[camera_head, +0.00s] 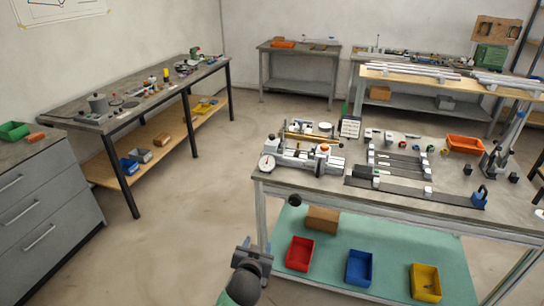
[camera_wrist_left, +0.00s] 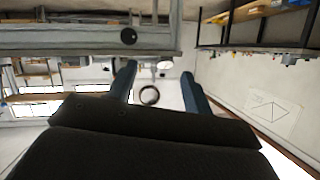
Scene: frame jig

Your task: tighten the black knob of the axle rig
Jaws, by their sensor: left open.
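The bench rig that looks like the axle rig (camera_head: 304,158) stands on the left end of the right-hand workbench, with a white dial, a brass-coloured bar and a red-topped part. A round black knob (camera_head: 295,200) shows at the bench's front left, just below the top's edge. A round black disc, apparently the same knob, is in the left wrist view (camera_wrist_left: 128,36). I cannot tell how it joins the rig. My left gripper (camera_head: 253,256) is open and empty, below and left of the knob and apart from it. Its two fingers (camera_wrist_left: 160,88) have nothing between them. My right gripper is out of view.
The workbench top (camera_head: 443,193) carries flat bars, blocks and an orange bin (camera_head: 465,144). Its lower shelf (camera_head: 335,240) holds red, blue and yellow bins. Drawers (camera_head: 45,200) and a long side bench (camera_head: 70,113) stand at the left. The floor between is clear.

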